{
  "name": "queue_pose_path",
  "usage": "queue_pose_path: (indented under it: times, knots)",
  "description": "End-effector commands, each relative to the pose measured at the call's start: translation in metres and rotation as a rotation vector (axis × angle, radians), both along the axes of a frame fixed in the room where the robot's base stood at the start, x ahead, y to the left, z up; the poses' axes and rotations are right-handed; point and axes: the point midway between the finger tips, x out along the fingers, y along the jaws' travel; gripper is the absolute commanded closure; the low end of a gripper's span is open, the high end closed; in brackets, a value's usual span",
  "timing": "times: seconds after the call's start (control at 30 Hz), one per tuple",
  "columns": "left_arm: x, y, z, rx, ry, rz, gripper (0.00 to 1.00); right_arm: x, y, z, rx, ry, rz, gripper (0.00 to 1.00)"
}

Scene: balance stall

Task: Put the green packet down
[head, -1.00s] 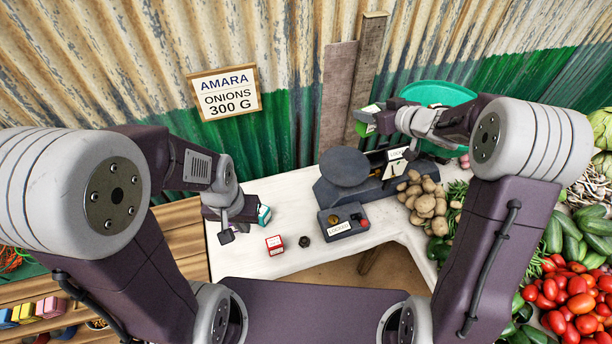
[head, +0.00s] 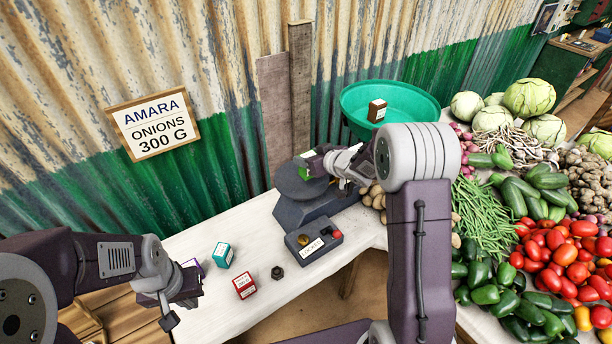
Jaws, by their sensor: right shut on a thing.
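The green packet (head: 305,174) is in my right gripper (head: 318,165), which is shut on it. It is over the dark round pan of the scale (head: 291,188). The gripper partly hides the packet, and I cannot tell whether it touches the pan. My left gripper (head: 181,300) is low at the left, over the near left edge of the white table. I cannot make out whether its jaws are open or shut.
A teal packet (head: 223,255), a red packet (head: 244,285), a purple packet (head: 192,265) and a small dark weight (head: 277,272) stand on the white table (head: 205,318). A box labelled locked (head: 314,240) sits before the scale. A green basin (head: 362,98) holds a brown packet (head: 377,111).

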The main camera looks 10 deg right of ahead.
Motion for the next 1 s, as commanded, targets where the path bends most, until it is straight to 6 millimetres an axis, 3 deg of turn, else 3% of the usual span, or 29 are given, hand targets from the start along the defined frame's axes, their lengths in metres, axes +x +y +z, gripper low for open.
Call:
queue_pose_path:
  times: [0.17, 0.4, 0.8, 0.83, 0.9, 1.0]
  knots:
    - [0.0, 0.0, -0.002, 0.0, 0.0, 0.0, 1.0, 0.0, 0.0, -0.01, 0.001, -0.003, 0.001, 0.97]
    - [0.0, 0.0, -0.011, 0.0, 0.0, 0.0, 1.0, 0.0, 0.0, -0.046, 0.002, 0.0, 0.0, 0.97]
    - [0.0, 0.0, -0.014, 0.0, 0.0, 0.0, 1.0, 0.0, 0.0, -0.051, 0.001, -0.003, 0.001, 0.97]
    - [0.0, 0.0, -0.013, 0.0, 0.0, 0.0, 1.0, 0.0, 0.0, -0.05, 0.0, -0.002, 0.001, 0.39]
    - [0.0, 0.0, -0.012, 0.0, 0.0, 0.0, 1.0, 0.0, 0.0, -0.05, 0.0, -0.002, 0.001, 0.26]
    - [0.0, 0.0, -0.012, 0.0, 0.0, 0.0, 1.0, 0.0, 0.0, -0.05, 0.0, -0.002, 0.001, 0.26]
